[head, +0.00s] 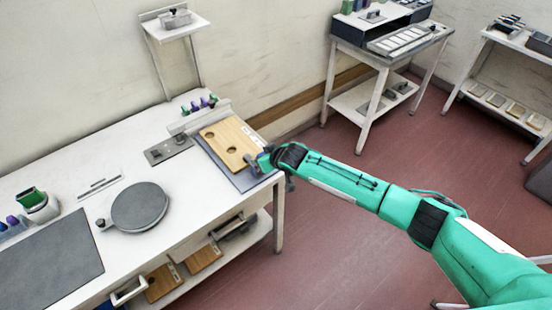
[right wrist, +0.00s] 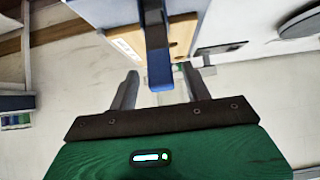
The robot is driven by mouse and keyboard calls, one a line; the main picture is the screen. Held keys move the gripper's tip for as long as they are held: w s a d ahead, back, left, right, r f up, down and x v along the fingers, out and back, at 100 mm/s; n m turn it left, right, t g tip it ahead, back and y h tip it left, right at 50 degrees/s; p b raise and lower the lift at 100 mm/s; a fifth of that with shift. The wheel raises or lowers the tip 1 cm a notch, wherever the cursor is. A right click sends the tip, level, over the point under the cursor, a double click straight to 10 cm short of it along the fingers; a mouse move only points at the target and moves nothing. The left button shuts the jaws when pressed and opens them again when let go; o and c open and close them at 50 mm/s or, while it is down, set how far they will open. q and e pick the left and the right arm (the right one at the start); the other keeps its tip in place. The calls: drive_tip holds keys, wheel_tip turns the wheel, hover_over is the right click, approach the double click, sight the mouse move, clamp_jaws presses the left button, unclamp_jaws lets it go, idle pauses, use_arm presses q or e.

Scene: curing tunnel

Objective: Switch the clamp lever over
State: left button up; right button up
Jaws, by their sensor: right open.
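In the right wrist view a blue bar (right wrist: 157,48), which looks like the clamp lever, comes down from the top between my fingers. Its near end lies in the gap, and I cannot tell whether either finger touches it. My right gripper (right wrist: 160,76) is open around it. In the head view my right gripper (head: 258,161) is at the table's right end, beside the wooden board (head: 230,139). The lever is too small and covered to make out clearly there. My left gripper is not in view.
The white table (head: 80,190) bears a round grey plate (head: 139,207), a dark mat (head: 50,262) and a small grey plate (head: 168,150). Several coloured-handled items stand behind the board. Another bench (head: 388,58) stands at the back.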

drive_tip(key=b+v, duration=0.2)
drive_tip(key=v, duration=0.7)
drive_tip(key=shift+d, duration=0.1)
idle(0.3)
